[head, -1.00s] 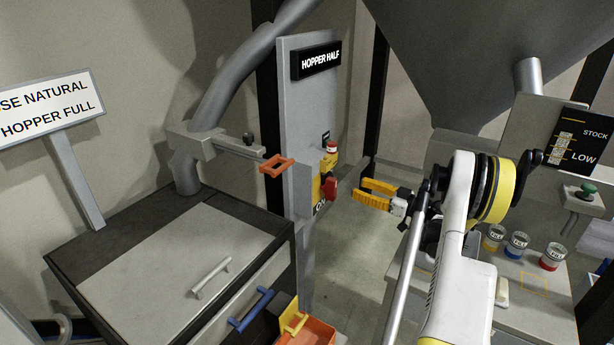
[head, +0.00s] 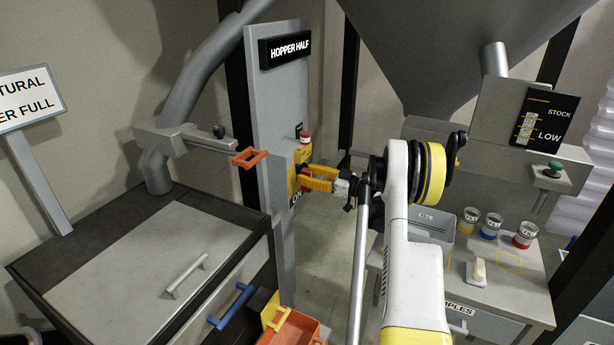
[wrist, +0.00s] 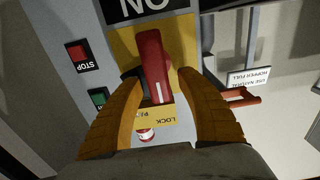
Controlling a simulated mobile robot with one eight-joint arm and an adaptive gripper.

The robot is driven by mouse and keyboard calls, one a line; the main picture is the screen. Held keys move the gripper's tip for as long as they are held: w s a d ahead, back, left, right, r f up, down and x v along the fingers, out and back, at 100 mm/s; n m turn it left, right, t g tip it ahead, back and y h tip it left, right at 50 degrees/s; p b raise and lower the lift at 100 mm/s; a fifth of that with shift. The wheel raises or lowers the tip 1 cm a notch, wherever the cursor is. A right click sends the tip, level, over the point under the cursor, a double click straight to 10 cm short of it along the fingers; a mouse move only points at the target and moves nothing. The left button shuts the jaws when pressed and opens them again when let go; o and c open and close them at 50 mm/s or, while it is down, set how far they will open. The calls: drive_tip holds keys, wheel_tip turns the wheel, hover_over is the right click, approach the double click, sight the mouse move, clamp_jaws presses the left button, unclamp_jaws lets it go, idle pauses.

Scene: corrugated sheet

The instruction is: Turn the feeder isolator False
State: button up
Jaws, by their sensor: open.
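The feeder isolator's red handle (wrist: 153,65) sits on a yellow plate (wrist: 188,40) in the wrist view, under a black label reading ON, which appears upside down there. My gripper (wrist: 163,95) is open, with one yellow finger on each side of the handle. I cannot tell whether either finger touches it. In the head view my gripper (head: 315,178) is at the side of the grey panel (head: 262,150), and its fingers hide most of the red handle (head: 305,186).
The panel carries red STOP (wrist: 80,57) and green (wrist: 98,97) buttons near one finger. An orange handle (head: 250,157) juts out left of the panel. A cabinet (head: 140,255) stands at left, and a bench with sample pots (head: 490,226) at right.

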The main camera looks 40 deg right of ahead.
sight(293, 181)
clamp_jaws()
drive_tip(key=shift+a+n, duration=0.1)
drive_tip(key=shift+n, duration=0.3)
drive_tip(key=n, duration=0.1)
drive_tip(key=n+b, duration=0.1)
drive_tip(key=n, duration=0.1)
drive_tip(key=shift+s+a+f, duration=0.1)
drive_tip(key=shift+s+a, duration=0.1)
drive_tip(key=shift+a, duration=0.15)
drive_tip(key=n, duration=0.1)
drive_tip(key=n+b, duration=0.1)
drive_tip(key=n, duration=0.3)
drive_tip(key=shift+s+a+f+b, duration=0.15)
drive_tip(key=shift+a+f+b, duration=0.1)
drive_tip(key=shift+a+b, duration=0.15)
drive_tip(key=n, duration=0.3)
drive_tip(key=n+b, duration=0.1)
drive_tip(key=shift+s+a+f+n, duration=0.1)
drive_tip(key=shift+a+f+n, duration=0.2)
drive_tip(key=shift+f, duration=0.1)
drive_tip(key=shift+f+n+b, duration=0.25)
drive_tip(key=shift+n, duration=0.85)
drive_tip(key=shift+f+n+b, duration=0.2)
drive_tip(key=shift+n+b, duration=0.05)
drive_tip(key=shift+n, duration=0.85)
